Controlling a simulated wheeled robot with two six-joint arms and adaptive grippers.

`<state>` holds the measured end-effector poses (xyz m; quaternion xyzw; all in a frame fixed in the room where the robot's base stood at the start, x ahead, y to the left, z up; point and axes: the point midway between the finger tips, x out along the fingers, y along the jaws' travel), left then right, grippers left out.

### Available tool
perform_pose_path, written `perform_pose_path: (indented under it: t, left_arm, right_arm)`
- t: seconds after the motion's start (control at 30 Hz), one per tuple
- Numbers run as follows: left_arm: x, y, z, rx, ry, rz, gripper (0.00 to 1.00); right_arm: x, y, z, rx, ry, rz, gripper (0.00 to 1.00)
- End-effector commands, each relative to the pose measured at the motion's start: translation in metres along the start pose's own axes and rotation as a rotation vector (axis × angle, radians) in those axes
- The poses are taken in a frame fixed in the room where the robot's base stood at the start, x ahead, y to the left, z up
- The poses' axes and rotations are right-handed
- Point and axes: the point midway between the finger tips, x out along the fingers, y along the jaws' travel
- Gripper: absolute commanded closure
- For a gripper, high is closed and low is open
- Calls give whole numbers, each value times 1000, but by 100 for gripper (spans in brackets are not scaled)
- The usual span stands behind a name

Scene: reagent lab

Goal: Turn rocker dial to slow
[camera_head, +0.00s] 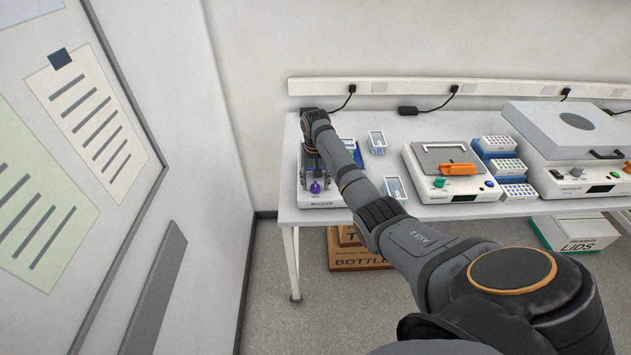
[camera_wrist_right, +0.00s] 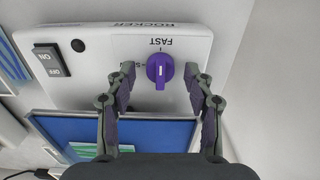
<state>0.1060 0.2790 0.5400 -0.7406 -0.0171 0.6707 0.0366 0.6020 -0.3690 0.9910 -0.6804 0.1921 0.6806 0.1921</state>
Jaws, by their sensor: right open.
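The rocker (camera_head: 319,203) stands at the left end of the bench, largely covered by my right arm. Its purple dial (camera_head: 315,188) shows on the front panel. In the right wrist view the panel is upside down, and the purple dial (camera_wrist_right: 160,70) stands near the FAST label. Another label beside the dial is mostly hidden by a finger. My left gripper is out of view.
An ON/OFF switch (camera_wrist_right: 50,59) and a blue platform (camera_wrist_right: 75,130) are on the rocker. Tube racks (camera_head: 377,142) and another instrument (camera_head: 450,172) stand to the right on the bench. A whiteboard wall (camera_head: 125,130) is at left. Cardboard boxes (camera_head: 358,260) sit below.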

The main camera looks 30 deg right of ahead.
Motion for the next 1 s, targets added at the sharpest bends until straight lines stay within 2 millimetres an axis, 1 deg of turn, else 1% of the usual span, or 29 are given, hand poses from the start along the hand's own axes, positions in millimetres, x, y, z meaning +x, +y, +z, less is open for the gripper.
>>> perform_pose_path:
  t: [0.13, 0.5, 0.53, 0.77, 1.0]
  left_arm:
    - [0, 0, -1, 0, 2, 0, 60]
    - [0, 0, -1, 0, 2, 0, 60]
    - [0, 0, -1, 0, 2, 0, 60]
    - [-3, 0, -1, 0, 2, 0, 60]
    - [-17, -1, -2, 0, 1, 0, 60]
  right_arm:
    - [0, 0, 0, 0, 0, 0, 47]
    - [0, 0, 0, 0, 0, 0, 97]
    - [0, 0, 0, 0, 0, 0, 100]
    - [-1, 0, 0, -19, 0, 0, 100]
    - [-4, 0, 0, -129, -1, 0, 100]
